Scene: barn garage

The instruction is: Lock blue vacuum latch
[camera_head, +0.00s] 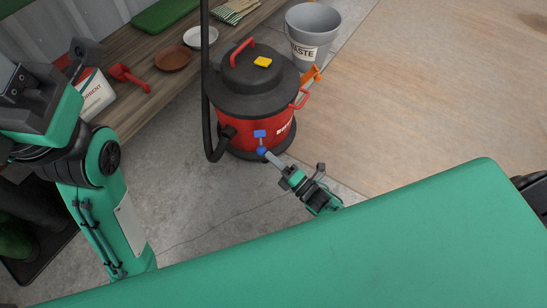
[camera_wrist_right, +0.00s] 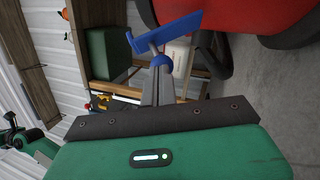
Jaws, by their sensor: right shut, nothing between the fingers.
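The red vacuum (camera_head: 238,146) with a black lid stands on the concrete floor. Its blue latch (camera_head: 260,133) is low on the front of the drum, and it shows larger as a blue plate in the right wrist view (camera_wrist_right: 168,32). My right gripper (camera_head: 268,156) is shut and empty, its fingertips just below the blue plate. A rounded blue part (camera_wrist_right: 162,62) is at the fingertips; whether they touch it is unclear.
A black hose (camera_head: 207,95) stands along the vacuum's left side. A wooden shelf (camera_head: 140,50) with plates and a red scoop is to the left. A grey waste bucket (camera_head: 309,30) is behind right. Open floor (camera_head: 430,90) lies to the right.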

